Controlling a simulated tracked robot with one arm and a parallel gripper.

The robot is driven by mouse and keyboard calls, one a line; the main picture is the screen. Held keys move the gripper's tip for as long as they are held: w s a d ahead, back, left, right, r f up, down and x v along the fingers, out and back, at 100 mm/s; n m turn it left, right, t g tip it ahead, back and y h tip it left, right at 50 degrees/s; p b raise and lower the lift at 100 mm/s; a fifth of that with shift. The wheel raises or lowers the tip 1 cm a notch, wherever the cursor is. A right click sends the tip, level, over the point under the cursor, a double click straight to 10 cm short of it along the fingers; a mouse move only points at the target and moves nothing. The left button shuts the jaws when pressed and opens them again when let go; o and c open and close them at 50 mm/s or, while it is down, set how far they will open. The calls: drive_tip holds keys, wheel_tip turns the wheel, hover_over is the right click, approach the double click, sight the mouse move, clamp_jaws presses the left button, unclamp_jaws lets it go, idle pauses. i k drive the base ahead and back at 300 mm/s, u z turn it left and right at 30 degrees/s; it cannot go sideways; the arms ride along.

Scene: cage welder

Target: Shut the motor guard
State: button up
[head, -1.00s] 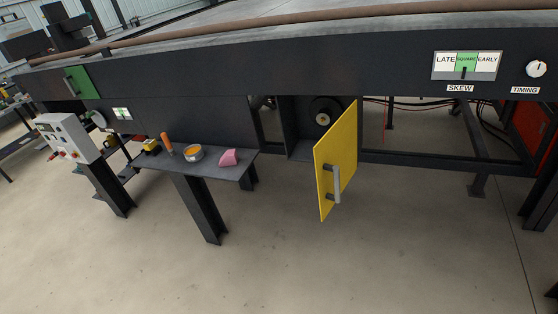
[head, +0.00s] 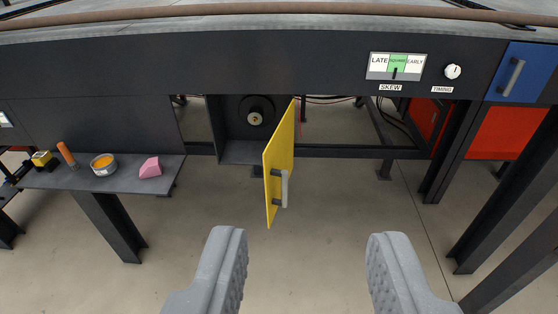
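The motor guard is a yellow door (head: 279,160) with a grey bar handle (head: 284,188). It stands swung open, seen nearly edge-on, below the machine's dark front beam. To its left is the open dark box (head: 232,130) with a round black motor part (head: 256,112) inside. My gripper (head: 306,245) is in the lower middle of the picture, below and nearer than the door. Its two grey padded fingers are wide apart with nothing between them. They do not appear to touch the door.
A small shelf (head: 75,178) at left holds an orange-handled tool (head: 66,153), a tin (head: 104,164) and a pink block (head: 150,167). A blue panel (head: 521,73) with a handle is at upper right. Dark legs (head: 462,165) stand at right. The floor below the door is clear.

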sight(278, 156)
drive_tip(key=u, duration=0.1)
drive_tip(key=i, duration=1)
drive_tip(key=z, duration=0.1)
